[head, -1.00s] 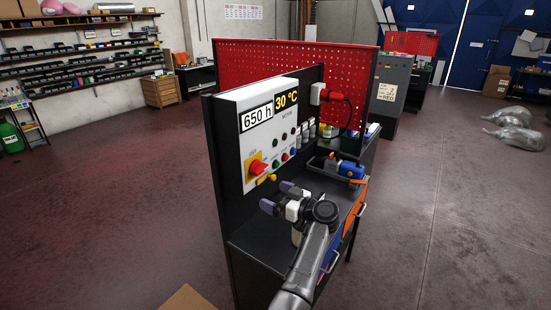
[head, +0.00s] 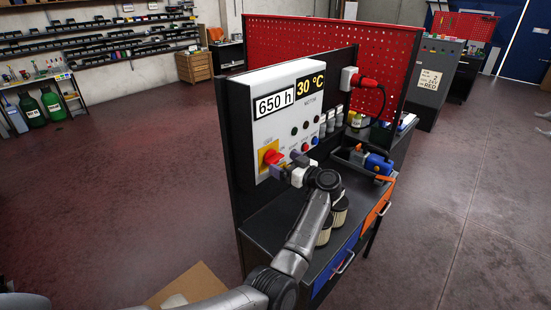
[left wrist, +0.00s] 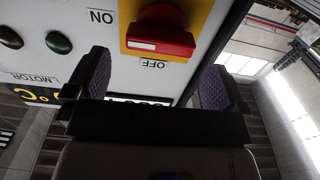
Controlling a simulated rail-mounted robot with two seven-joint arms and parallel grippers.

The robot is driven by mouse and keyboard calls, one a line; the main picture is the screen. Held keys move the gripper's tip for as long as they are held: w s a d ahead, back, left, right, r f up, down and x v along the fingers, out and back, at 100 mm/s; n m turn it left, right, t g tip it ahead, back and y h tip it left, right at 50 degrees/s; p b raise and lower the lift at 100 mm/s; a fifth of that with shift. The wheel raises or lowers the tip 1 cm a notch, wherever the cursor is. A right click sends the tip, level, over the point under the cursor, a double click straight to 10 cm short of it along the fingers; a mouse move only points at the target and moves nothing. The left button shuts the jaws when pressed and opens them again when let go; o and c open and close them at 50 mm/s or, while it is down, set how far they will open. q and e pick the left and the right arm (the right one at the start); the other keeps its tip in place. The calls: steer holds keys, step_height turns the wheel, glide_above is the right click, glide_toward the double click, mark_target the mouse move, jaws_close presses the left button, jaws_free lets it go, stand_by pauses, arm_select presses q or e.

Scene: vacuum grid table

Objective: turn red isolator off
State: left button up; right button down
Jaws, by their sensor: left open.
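The red isolator (head: 272,157) is a rotary knob on a yellow plate at the lower left of the white control panel (head: 287,95). In the left wrist view the red isolator (left wrist: 160,32) shows large at the top, with a white mark on its handle. The upside-down words ON and OFF stand beside it; I cannot tell its setting for sure. My left gripper (head: 288,167) is open and empty, just in front of and slightly below the knob. In the left wrist view its purple-padded fingers (left wrist: 155,82) stand apart, one each side of the knob, not touching it. My right gripper is out of view.
Small buttons and lamps sit on the panel right of the isolator. A red plug (head: 366,82) with its cable is at the panel's right. Below, the dark bench (head: 285,222) holds cylindrical cans (head: 339,212) and a blue tool (head: 377,164). A cardboard box (head: 200,283) is at lower left.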

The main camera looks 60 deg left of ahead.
mark_target(275, 158)
arm_select(q)
steer(key=shift+x, duration=2.4)
steer(key=shift+c, duration=0.3)
steer(key=c, duration=0.8)
